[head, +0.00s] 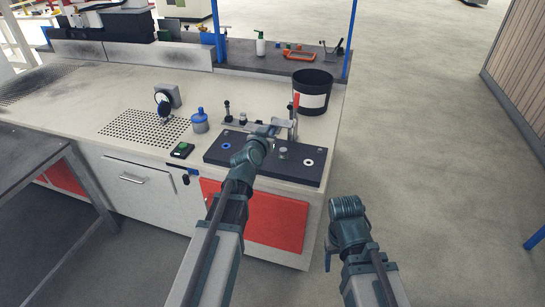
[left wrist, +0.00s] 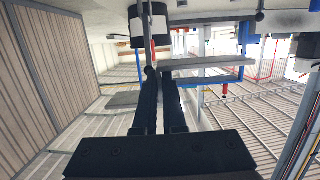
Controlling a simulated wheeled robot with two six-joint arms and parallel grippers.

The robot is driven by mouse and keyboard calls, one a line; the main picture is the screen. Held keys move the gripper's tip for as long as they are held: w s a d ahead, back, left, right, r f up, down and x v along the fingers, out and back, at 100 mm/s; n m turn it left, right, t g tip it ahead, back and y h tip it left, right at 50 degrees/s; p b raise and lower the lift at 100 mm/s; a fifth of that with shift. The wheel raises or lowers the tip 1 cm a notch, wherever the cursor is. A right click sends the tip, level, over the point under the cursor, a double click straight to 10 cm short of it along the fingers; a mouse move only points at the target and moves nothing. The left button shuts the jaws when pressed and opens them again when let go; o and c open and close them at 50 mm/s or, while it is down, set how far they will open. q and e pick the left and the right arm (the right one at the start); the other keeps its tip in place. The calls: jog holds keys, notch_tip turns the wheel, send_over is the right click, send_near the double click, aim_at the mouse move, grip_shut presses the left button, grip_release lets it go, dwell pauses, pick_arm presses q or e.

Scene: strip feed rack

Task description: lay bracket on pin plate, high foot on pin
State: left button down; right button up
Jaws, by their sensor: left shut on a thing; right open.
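My left gripper (head: 277,130) is above the back edge of a long dark plate, which I take as the pin plate (head: 263,170). In the left wrist view its dark fingers (left wrist: 161,76) are close together. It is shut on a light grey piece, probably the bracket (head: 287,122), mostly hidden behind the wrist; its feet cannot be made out. The dark plate carries a short grey pin (head: 283,150), a white ring (head: 308,162) on the right and a blue ring (head: 226,146) on the left. My right gripper (head: 329,255) is open and empty, over the floor beside the bench.
A black bin with a white band (head: 312,97) stands behind the plate. A blue bottle (head: 200,121), a small green-buttoned box (head: 182,150) and a perforated area (head: 125,128) lie left. Small dark-topped posts (head: 227,110) stand behind the plate. The bench ends at the right.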

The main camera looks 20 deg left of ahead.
pick_arm(q)
jog(key=b, duration=0.6)
send_over(272, 158)
notch_tip(272, 158, down, 9)
jog(key=shift+w+r, duration=0.15)
jog(key=shift+r, duration=0.15)
pick_arm(e)
notch_tip(272, 158, down, 8)
jog(key=shift+f, duration=0.25)
pick_arm(q)
jog(key=shift+f+b, duration=2.45)
jog(key=shift+b, duration=0.05)
pick_arm(e)
jog(key=shift+f, duration=2.45)
pick_arm(q)
jog(key=shift+f+b, duration=0.5)
jog(key=shift+b, duration=0.05)
pick_arm(e)
jog(key=shift+f, duration=0.55)
pick_arm(q)
jog(key=c, duration=0.9)
grip_release()
